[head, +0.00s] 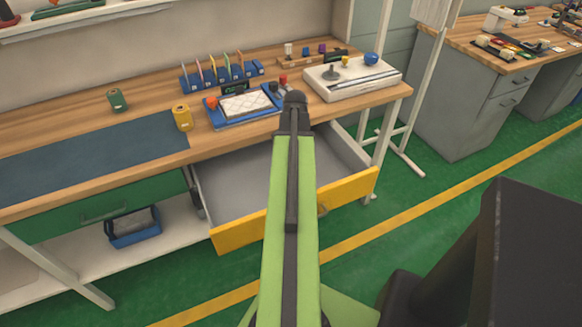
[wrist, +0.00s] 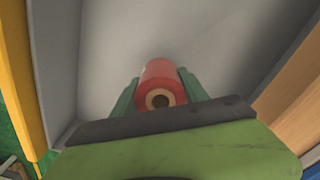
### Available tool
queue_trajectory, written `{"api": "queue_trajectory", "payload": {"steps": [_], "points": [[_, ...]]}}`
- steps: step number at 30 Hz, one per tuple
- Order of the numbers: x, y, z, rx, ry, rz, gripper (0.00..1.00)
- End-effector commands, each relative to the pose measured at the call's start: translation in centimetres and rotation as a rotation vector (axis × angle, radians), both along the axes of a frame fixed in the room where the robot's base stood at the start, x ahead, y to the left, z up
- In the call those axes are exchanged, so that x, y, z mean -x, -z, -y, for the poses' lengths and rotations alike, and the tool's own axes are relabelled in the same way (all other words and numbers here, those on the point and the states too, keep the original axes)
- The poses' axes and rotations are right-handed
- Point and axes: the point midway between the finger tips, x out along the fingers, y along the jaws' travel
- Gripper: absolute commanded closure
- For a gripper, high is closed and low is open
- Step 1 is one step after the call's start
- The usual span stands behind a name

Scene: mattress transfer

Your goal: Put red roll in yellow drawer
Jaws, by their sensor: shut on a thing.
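The red roll (wrist: 158,78) shows in the wrist view with its pale core end facing the camera. My gripper (wrist: 160,82) is shut on it, with one green finger on each side. The yellow drawer (head: 238,233) is pulled open under the wooden bench in the head view. In the wrist view its grey inside lies behind the roll, and its yellow front (wrist: 20,75) runs along the left edge. I cannot tell how high the roll is above the drawer floor. In the head view my arm hides the gripper and the roll.
The wooden bench top (head: 60,132) borders the drawer and holds a yellow roll (head: 182,118), a green roll (head: 117,100), a blue tray (head: 215,117) and a white device (head: 352,78). A closed green drawer (head: 100,208) is at the left. The visible drawer inside looks empty.

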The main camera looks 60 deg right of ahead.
Motion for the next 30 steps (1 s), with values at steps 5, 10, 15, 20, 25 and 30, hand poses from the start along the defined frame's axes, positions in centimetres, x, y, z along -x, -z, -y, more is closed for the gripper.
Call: {"api": "queue_trajectory", "payload": {"steps": [5,10,15,20,25,30], "points": [[0.1,3.7,0.0,0.000,0.002,0.000,1.00],[-0.2,3.4,-0.2,0.000,-0.004,0.000,1.00],[-0.3,3.7,-0.2,0.000,-0.006,0.000,1.00],[-0.3,3.7,-0.2,0.000,-0.005,0.000,0.35],[-0.2,3.7,-0.2,0.000,-0.005,0.000,0.27],[-0.2,3.7,-0.2,0.000,-0.004,0.000,0.27]]}}
